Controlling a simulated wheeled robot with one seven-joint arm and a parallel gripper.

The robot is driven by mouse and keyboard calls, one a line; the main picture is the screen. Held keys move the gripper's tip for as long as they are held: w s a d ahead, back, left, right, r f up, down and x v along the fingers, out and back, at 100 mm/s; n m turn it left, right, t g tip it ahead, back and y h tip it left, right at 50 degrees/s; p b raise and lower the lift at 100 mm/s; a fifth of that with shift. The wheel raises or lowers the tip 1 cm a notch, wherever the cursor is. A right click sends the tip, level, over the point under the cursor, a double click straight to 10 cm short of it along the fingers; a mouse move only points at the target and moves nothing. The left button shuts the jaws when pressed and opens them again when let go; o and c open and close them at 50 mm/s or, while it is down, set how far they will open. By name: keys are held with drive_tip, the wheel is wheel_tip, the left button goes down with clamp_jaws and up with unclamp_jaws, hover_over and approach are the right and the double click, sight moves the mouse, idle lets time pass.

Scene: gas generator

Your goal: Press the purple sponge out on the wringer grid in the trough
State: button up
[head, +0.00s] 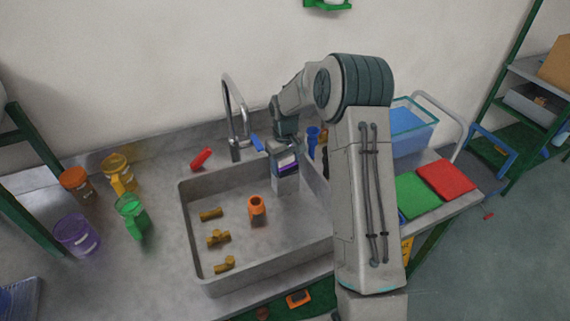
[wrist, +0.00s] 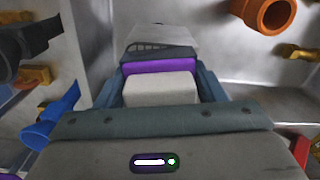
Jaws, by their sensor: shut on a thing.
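My gripper (head: 284,152) is over the back right part of the grey trough (head: 192,232), pointing down. It is shut on the purple sponge (head: 287,168). In the wrist view the sponge (wrist: 160,66) shows as a purple band beyond a pale block between the two fingers. A pale grey stand (head: 285,184) is directly below the sponge in the trough. In the wrist view the dark slotted wringer grid (wrist: 160,47) shows just beyond the sponge. Whether the sponge touches the grid cannot be told.
An orange pipe piece (head: 257,210) and several brass fittings (head: 218,237) lie in the trough. A tap (head: 233,120) stands behind it. Coloured mugs (head: 132,214) stand on the left; green and red boards (head: 445,180) lie on the right.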

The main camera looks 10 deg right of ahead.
drive_tip(key=shift+s+f, duration=0.1)
idle(0.4)
drive_tip(key=shift+r+p, duration=1.95)
drive_tip(key=shift+r, duration=1.65)
drive_tip(key=shift+f, duration=0.1)
